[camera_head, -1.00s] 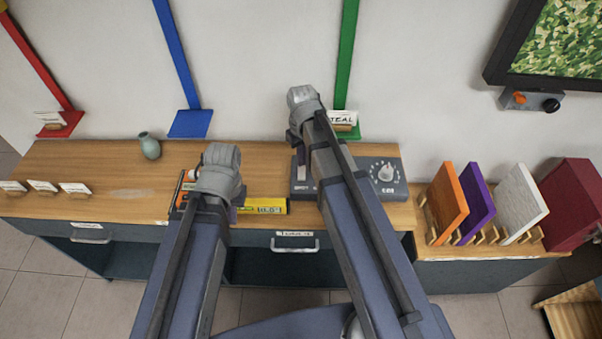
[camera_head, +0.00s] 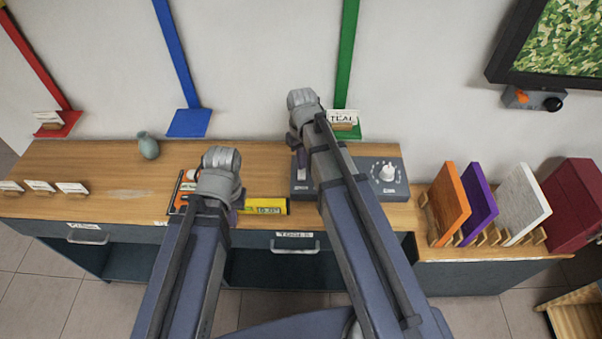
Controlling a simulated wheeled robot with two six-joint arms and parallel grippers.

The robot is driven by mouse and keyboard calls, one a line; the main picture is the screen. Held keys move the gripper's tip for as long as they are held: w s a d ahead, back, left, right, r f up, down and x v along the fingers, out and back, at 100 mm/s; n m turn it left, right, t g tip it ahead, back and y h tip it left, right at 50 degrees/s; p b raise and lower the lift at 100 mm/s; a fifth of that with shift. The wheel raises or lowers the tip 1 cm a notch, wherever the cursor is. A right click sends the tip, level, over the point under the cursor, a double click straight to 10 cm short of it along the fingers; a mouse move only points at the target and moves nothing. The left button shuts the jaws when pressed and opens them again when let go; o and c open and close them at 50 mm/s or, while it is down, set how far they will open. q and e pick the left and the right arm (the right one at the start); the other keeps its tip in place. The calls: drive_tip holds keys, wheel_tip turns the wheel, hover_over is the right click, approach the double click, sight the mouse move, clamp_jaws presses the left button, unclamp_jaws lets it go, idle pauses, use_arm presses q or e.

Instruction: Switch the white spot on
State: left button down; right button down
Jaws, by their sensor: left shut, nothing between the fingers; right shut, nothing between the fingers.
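A grey control box (camera_head: 389,189) lies on the wooden counter, with a white dial (camera_head: 387,173) on its right part. Its left part, which carried a SPOT label a second ago, is partly hidden by my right arm. My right gripper (camera_head: 303,105) is shut and empty, above the back of the counter at the box's left side. My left gripper (camera_head: 221,170) is shut and empty, above the counter left of the box. The fingertips of both are mostly hidden behind the wrists. No lamp that is clearly the white spot shows.
A teal vase (camera_head: 148,146) stands further left. Orange (camera_head: 449,204), purple and white panels stand in a rack at right. A wall box (camera_head: 532,100) with an orange switch is under the picture.

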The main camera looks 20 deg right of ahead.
wheel_tip(320, 180, up, 7)
drive_tip(key=p, duration=0.7)
idle(0.4)
drive_tip(key=s+a+n+h, duration=0.1)
drive_tip(key=s+a, duration=0.9)
drive_tip(key=s, duration=0.4)
drive_tip(key=shift+s+a, duration=0.15)
drive_tip(key=shift+a, duration=0.1)
drive_tip(key=shift+d, duration=0.1)
idle(0.3)
